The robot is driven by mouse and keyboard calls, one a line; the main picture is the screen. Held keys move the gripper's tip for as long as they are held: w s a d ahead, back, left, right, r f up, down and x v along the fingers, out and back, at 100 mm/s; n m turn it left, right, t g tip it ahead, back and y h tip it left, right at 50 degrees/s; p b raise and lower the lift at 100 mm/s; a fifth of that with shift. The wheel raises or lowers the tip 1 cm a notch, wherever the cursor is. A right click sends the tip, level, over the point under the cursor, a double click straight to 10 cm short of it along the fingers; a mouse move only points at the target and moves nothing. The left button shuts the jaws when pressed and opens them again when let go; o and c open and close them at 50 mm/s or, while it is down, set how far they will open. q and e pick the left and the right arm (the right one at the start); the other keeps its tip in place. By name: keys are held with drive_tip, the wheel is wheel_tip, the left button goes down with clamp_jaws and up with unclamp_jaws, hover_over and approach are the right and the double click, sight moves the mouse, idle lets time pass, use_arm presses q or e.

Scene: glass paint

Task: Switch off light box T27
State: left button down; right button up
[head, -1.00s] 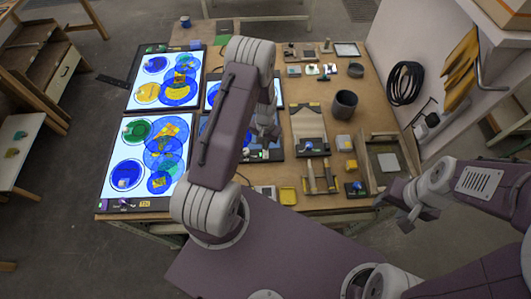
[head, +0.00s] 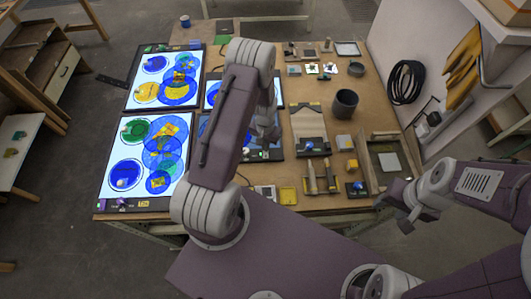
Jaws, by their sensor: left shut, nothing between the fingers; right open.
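Several light boxes lie on the left half of the workbench. The back left box (head: 132,98) and the front left box (head: 108,192) are lit white under blue, yellow and green glass discs. The front left box has a purple knob (head: 122,202) and a yellow label (head: 144,204) on its front edge. A back middle box (head: 279,91) is lit and partly behind my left arm. A front middle box (head: 204,125) looks dark and is mostly hidden. I cannot tell which box is T27. My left gripper (head: 264,138) is shut and empty over the middle boxes. My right gripper (head: 406,222) is open, off the bench's front right.
A wooden frame (head: 375,151) stands at the right edge. Gloves (head: 462,65) and coiled cable (head: 405,82) hang on the right wall.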

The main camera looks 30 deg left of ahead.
use_arm(q)
drive_tip(key=shift+f, duration=0.25)
drive_tip(key=shift+r, duration=0.1)
wheel_tip(320, 180, up, 7)
drive_tip(key=p, duration=0.5)
idle(0.5)
